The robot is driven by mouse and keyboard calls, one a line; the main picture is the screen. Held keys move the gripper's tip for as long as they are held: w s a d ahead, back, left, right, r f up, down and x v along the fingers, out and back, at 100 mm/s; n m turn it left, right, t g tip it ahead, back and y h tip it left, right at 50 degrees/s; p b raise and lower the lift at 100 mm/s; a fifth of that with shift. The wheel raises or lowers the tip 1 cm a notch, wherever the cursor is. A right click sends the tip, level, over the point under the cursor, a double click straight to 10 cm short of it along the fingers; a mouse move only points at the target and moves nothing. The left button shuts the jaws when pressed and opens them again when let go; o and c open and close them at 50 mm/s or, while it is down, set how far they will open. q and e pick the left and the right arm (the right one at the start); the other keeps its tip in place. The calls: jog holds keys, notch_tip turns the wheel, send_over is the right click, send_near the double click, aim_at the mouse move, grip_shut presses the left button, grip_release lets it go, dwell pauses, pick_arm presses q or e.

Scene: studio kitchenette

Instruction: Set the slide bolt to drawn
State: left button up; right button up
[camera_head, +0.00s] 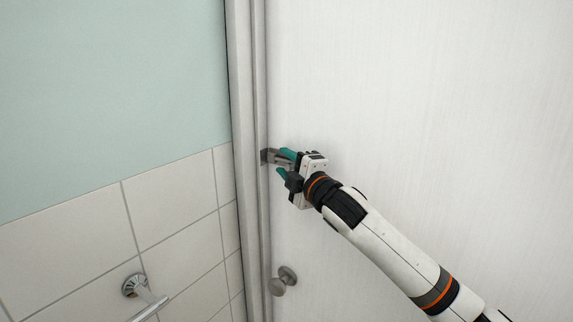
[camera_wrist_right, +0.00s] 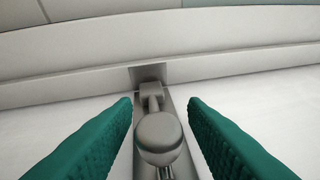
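The slide bolt (camera_head: 281,159) is a grey metal fitting on the white door, at the door's left edge. In the right wrist view its round knob (camera_wrist_right: 158,136) stands between my fingers, and the bar's end reaches the keeper plate (camera_wrist_right: 147,74) on the frame. My right gripper (camera_head: 283,164) is at the bolt. In the right wrist view its two teal fingers (camera_wrist_right: 160,108) are spread on either side of the knob, with gaps on both sides, not touching it. My right gripper hides part of the bolt in the head view. My left gripper is not in view.
The white door (camera_head: 430,100) fills the right side, with a round door knob (camera_head: 283,280) below the bolt. The grey door frame (camera_head: 246,150) runs upright beside it. A chrome rail (camera_head: 148,305) sticks out from the tiled wall (camera_head: 70,245) at lower left.

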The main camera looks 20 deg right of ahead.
jog(key=shift+s+f, duration=0.1)
jog(key=shift+s, duration=0.2)
jog(key=b+v, duration=0.4)
jog(key=v, duration=0.7)
jog(key=shift+s, duration=0.25)
jog(key=shift+d, duration=0.15)
